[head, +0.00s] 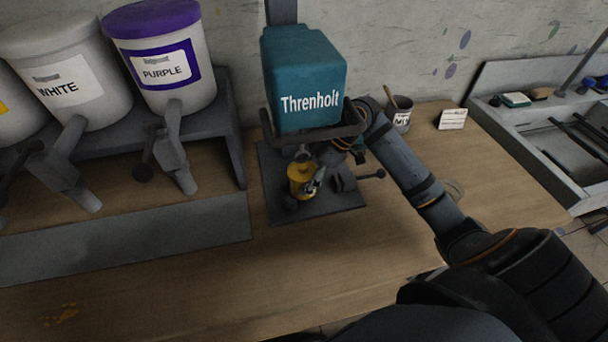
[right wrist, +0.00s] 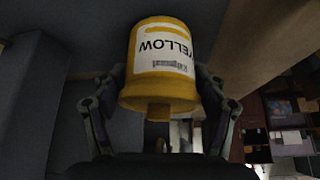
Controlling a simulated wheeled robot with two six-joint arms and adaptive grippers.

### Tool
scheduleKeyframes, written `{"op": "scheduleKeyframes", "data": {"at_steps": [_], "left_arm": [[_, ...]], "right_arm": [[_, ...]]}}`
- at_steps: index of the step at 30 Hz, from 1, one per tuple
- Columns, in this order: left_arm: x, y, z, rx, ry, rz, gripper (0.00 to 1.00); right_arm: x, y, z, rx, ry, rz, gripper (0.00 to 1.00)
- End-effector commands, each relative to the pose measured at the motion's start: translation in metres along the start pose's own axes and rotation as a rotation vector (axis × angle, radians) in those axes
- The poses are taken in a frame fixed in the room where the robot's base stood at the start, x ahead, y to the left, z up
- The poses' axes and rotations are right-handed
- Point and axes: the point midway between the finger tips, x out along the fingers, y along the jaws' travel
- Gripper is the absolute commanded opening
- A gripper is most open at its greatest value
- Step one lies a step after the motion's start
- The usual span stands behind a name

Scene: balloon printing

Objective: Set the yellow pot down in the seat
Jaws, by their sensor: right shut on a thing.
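The yellow pot (head: 301,180) is in the middle of the head view, low over the dark base of the teal machine (head: 304,78) marked Threnholt. My right gripper (head: 316,184) is shut on it from the right. In the right wrist view the yellow pot (right wrist: 160,65) sits between both fingers, its YELLOW label upside down. The machine's dark base plate (head: 345,201) spreads around and under the pot. The seat itself is hidden or too small to make out, and I cannot tell whether the pot touches the base. My left gripper is not in view.
A dark rack (head: 238,160) with white and purple (head: 163,58) paint buckets and their taps stands left of the machine. A small grey can (head: 398,114) and a white card (head: 452,119) are to the right, before a grey sink (head: 520,150).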

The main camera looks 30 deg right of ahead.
Motion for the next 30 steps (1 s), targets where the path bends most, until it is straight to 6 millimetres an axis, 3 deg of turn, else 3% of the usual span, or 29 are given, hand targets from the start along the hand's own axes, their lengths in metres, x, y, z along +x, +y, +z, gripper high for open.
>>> {"op": "scheduleKeyframes", "data": {"at_steps": [13, 14, 15, 19, 30], "left_arm": [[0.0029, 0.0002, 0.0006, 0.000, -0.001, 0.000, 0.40], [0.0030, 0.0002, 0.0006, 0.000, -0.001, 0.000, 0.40], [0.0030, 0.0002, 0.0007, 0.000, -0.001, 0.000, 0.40], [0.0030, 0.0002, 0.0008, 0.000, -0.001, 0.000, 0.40], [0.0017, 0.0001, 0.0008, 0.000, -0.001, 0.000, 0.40]], "right_arm": [[0.0095, -0.0002, 0.0056, -0.001, 0.002, 0.000, 0.11], [0.0097, -0.0002, 0.0059, 0.000, 0.001, -0.001, 0.74], [0.0097, -0.0002, 0.0059, 0.000, 0.001, -0.001, 0.80], [0.0095, -0.0001, 0.0059, 0.000, 0.001, 0.000, 0.95], [0.0064, 0.0002, 0.0039, -0.001, 0.001, 0.001, 0.95]]}}
